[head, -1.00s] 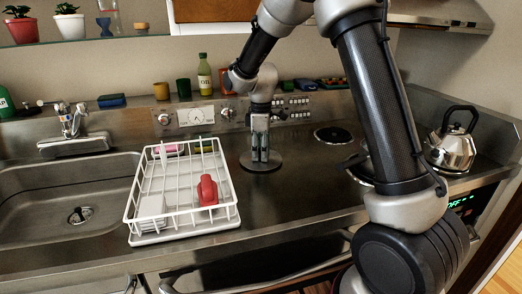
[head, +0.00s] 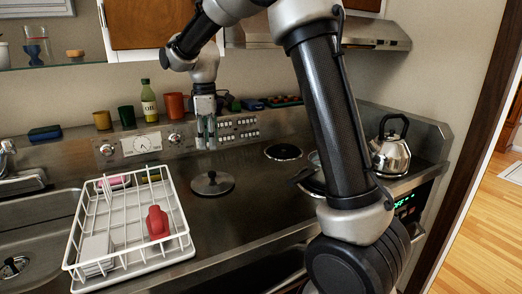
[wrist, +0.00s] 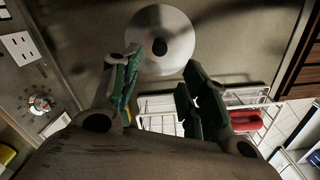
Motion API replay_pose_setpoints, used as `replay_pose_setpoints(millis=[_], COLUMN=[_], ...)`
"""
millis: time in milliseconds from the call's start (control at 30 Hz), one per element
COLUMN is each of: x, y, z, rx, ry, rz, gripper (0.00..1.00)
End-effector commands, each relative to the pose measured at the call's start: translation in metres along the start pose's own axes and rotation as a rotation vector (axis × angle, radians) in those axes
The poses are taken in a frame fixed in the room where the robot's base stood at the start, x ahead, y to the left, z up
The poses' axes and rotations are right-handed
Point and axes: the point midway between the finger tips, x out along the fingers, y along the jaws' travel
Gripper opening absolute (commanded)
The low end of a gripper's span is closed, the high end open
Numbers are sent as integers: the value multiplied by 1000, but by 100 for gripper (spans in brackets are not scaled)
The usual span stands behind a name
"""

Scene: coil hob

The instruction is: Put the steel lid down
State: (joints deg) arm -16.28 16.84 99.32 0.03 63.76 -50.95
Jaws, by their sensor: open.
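The steel lid (head: 212,184) lies flat on the counter, knob up, between the dish rack and the hob. In the wrist view the lid (wrist: 177,45) is a pale disc with a dark knob, beyond my fingertips. My gripper (head: 206,146) hangs above and behind the lid in the head view, clear of it. In the wrist view my gripper (wrist: 155,75) has its green-padded fingers apart with nothing between them.
A white dish rack (head: 185,232) holding a red item (head: 157,222) stands left of the lid. A coil burner (head: 284,152), a pan (head: 312,182) partly behind my arm, and a kettle (head: 391,155) are to the right. Bottle (head: 148,102) and cups line the back ledge.

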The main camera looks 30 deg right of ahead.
Motion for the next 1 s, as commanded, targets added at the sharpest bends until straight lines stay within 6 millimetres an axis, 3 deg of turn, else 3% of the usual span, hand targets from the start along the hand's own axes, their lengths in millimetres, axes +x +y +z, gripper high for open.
replay_pose_setpoints(millis=[167, 267, 400, 600, 800, 1000], x=[-25, -51, -74, -72, -51, -43], y=[-17, -43, -95, -173, -222, -234], z=[32, 74, 138, 212, 250, 258], rx=[112, 265, 523, 873, 1099, 1166], ry=[27, 63, 128, 232, 308, 332], rz=[32, 68, 121, 181, 212, 219], gripper=[44, 44, 44, 44, 44, 44])
